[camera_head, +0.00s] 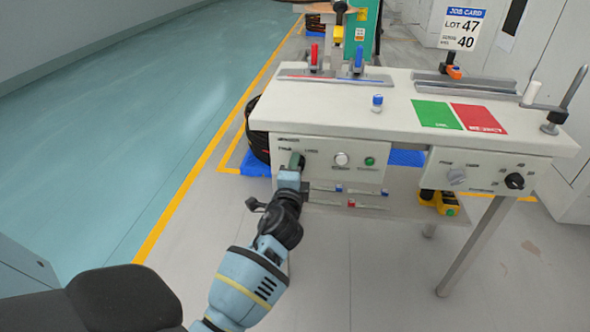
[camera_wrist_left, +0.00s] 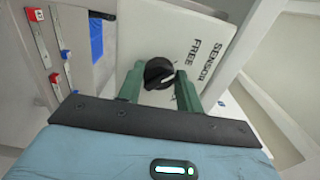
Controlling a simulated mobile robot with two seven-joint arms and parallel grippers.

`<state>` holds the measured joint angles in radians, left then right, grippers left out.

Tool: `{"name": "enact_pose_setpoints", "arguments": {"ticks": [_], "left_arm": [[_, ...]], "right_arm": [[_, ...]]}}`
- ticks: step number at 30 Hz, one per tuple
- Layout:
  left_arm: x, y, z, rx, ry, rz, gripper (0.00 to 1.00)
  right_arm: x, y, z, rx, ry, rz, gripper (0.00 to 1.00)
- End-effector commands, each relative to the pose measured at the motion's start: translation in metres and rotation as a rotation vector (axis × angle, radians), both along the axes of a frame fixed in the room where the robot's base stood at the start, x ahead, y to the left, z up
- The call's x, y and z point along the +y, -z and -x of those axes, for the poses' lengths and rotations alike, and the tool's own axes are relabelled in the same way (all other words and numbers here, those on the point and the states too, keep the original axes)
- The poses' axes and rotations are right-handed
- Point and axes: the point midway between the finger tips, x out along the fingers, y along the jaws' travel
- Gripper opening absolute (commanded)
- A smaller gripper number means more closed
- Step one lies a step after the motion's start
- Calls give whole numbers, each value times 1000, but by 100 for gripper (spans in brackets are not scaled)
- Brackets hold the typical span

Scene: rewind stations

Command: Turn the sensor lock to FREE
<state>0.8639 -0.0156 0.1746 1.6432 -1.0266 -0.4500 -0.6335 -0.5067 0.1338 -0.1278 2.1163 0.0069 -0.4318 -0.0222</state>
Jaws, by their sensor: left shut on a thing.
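The sensor lock is a round black knob (camera_wrist_left: 158,73) on a pale panel (camera_wrist_left: 190,30) printed SENSOR and FREE. A short light mark shows on the knob; I cannot tell for sure which label it points at. My left gripper (camera_wrist_left: 157,86) has its two green fingers on either side of the knob and is shut on it. In the head view the left gripper (camera_head: 294,166) is at the left front panel (camera_head: 325,150) of the bench and hides most of the knob. My right gripper is not in view.
A second front panel (camera_head: 472,171) holds a grey knob (camera_head: 456,177) and a black dial (camera_head: 515,181). A white button (camera_head: 341,159) and green button (camera_head: 370,161) sit right of my left gripper. The bench top (camera_head: 330,105) carries green and red mats. Open floor lies left.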

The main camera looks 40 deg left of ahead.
Motion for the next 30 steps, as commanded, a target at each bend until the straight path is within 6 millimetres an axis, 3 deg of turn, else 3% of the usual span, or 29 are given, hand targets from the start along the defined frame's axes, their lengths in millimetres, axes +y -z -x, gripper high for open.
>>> {"name": "enact_pose_setpoints", "arguments": {"ticks": [10,11,15,25,30], "left_arm": [[-1,1,0,-1,1,8,13],[-1,1,0,-1,1,8,38],[0,1,0,-1,0,6,56],[-1,0,2,-1,0,4,57],[-12,0,18,-1,1,5,57]], "right_arm": [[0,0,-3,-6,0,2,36],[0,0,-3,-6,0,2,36],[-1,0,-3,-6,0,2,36],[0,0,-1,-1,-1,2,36],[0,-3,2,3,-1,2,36]]}}
